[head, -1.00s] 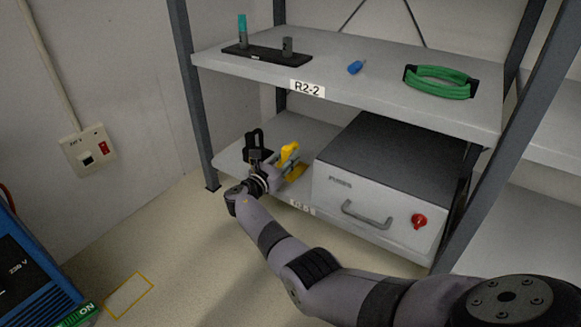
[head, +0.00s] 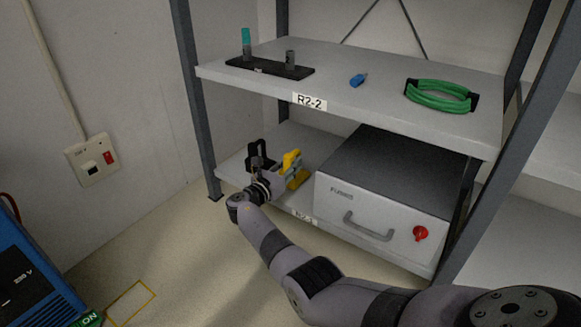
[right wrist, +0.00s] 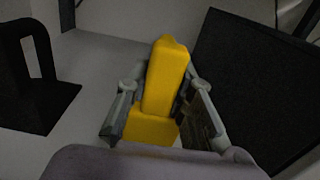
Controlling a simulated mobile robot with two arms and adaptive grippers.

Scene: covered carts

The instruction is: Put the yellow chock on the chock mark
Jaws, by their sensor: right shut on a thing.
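The yellow chock (head: 291,159) is on the lower shelf at its front left, partly hidden by my right gripper (head: 287,170). In the right wrist view the chock (right wrist: 163,85) stands between the two fingers of my right gripper (right wrist: 160,108), which is shut on it. I cannot tell whether the chock touches the shelf. A yellow outlined rectangle (head: 131,302) on the floor at the lower left looks like the chock mark; it is bare inside. My left gripper is out of view.
A black upright bracket (head: 257,155) stands left of the chock, close to my right gripper. A grey-white box unit (head: 380,212) with a handle and red knob is to the right. The upper shelf (head: 400,118) is overhead. A blue unit (head: 35,275) stands left of the floor rectangle.

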